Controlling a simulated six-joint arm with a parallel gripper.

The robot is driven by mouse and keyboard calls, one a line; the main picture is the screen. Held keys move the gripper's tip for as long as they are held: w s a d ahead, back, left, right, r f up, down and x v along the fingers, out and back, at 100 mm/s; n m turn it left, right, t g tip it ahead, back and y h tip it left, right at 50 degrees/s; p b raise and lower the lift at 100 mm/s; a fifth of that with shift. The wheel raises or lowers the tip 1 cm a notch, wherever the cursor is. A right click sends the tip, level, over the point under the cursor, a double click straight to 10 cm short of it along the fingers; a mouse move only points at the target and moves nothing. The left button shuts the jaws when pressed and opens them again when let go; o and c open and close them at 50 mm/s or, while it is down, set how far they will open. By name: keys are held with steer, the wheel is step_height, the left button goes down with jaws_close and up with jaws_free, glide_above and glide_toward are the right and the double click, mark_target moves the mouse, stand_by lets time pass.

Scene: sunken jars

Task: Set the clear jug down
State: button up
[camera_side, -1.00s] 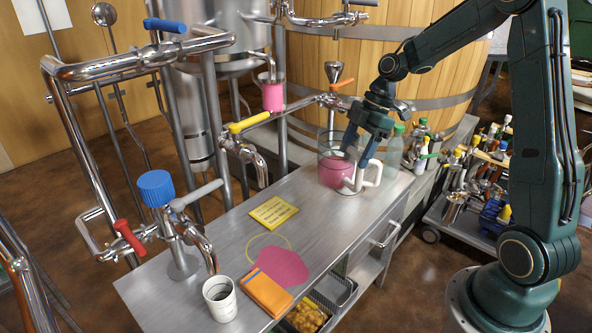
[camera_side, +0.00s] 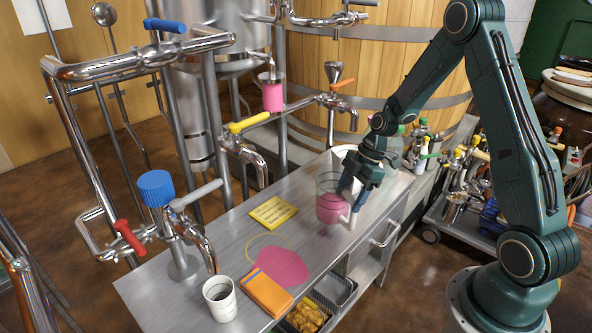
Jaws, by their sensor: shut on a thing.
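The clear jug (camera_side: 328,205) with pink contents is upright over the right half of the steel bench. Its pale handle (camera_side: 354,217) is on its right side. My gripper (camera_side: 350,194) is shut on the jug at its handle side, and its fingers hide part of the handle. I cannot tell whether the jug's base touches the bench top (camera_side: 205,257) or hangs just above it. A thin yellow ring (camera_side: 250,240) and a flat pink patch (camera_side: 281,266) lie on the bench to the left of the jug.
A yellow sign (camera_side: 273,212) lies left of the jug. An orange pad (camera_side: 266,292) and a white cup (camera_side: 219,298) are near the front. A tap (camera_side: 245,150) overhangs the back edge. A white round rim (camera_side: 343,151) shows behind my gripper.

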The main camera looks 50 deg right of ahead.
mark_target(347, 222)
steer(key=shift+f, duration=1.95)
steer(key=o, duration=1.8)
steer(key=shift+f, duration=0.1)
steer(key=shift+v, duration=6.15)
steer(key=shift+w+a, duration=0.1)
steer(key=shift+a, duration=0.05)
